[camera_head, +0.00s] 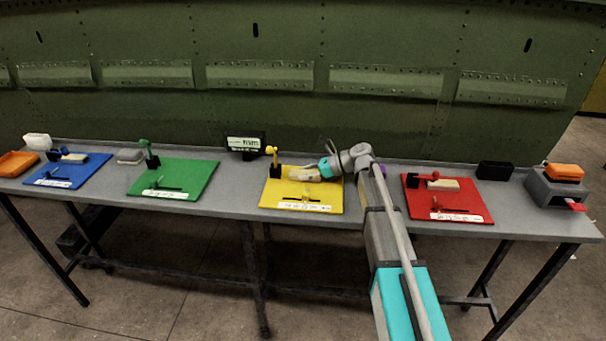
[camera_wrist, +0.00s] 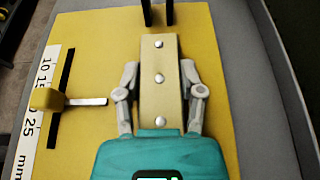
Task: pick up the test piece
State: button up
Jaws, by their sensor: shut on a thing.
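The test piece (camera_wrist: 160,100) is a tan bar with three silver rivet heads in a row. In the wrist view it lies lengthwise between the two grey fingers of my gripper (camera_wrist: 160,76), which is shut on its sides. Its near end is hidden behind the teal gripper body. Its far end is close to two black posts (camera_wrist: 157,12). In the head view my gripper (camera_head: 313,174) is over the yellow board (camera_head: 275,200), and the piece (camera_head: 300,174) shows small and pale there. I cannot tell whether it touches the board.
A yellow slider (camera_wrist: 47,99) with a printed scale is left of the piece. A yellow-knobbed post (camera_head: 272,154) stands on the board's left side. Blue (camera_head: 90,167), green (camera_head: 200,178) and red (camera_head: 465,205) boards share the grey table. A black sign (camera_head: 244,145) stands behind.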

jog(key=shift+r+p, duration=1.35)
jog(key=shift+r, duration=0.05)
jog(key=s+r+p, duration=1)
jog(key=s, duration=0.4)
jog(key=shift+d, duration=0.25)
